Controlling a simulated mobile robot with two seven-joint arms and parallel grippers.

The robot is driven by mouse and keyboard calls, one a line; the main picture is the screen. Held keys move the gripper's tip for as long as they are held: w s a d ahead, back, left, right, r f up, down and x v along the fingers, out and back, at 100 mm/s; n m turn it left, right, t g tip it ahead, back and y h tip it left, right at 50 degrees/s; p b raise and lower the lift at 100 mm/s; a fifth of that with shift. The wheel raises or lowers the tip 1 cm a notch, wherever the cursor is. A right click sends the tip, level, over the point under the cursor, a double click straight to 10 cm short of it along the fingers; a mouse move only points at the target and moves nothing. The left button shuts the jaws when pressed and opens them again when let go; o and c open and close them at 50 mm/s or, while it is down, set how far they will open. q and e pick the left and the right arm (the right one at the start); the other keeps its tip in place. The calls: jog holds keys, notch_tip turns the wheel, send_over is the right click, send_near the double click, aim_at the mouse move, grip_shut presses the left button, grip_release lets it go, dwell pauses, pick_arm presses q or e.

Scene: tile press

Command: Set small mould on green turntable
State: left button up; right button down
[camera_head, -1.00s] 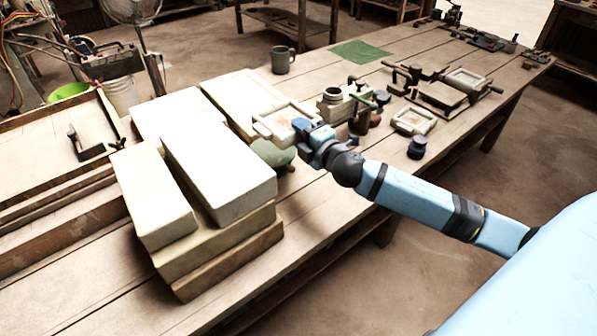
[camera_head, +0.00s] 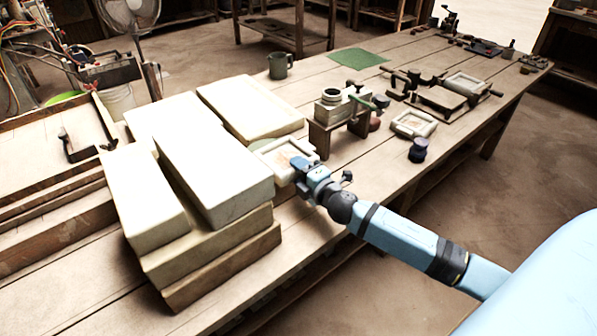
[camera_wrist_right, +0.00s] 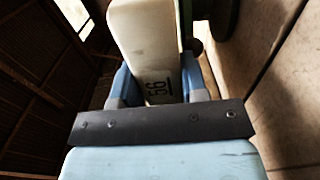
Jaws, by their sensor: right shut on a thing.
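The small mould (camera_head: 280,170), a pale square frame with a tan inside, is in my right gripper (camera_head: 303,166), just right of the stacked pale blocks. In the right wrist view the gripper (camera_wrist_right: 158,88) is shut on the mould's pale side (camera_wrist_right: 145,40), which is marked "56". The green turntable is mostly hidden by the mould in the head view. A dark green edge, likely the turntable (camera_wrist_right: 223,16), shows beside the mould in the right wrist view. I cannot tell whether the mould touches it. My left gripper is out of view.
Large pale blocks (camera_head: 215,180) are stacked left of the mould. A small wooden stand with a jar (camera_head: 329,107) is behind it. A green mat (camera_head: 357,57) lies further back.

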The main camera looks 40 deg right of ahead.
jog(key=shift+f, duration=0.2)
jog(key=c, duration=0.6)
grip_release()
jog(key=shift+c, duration=0.2)
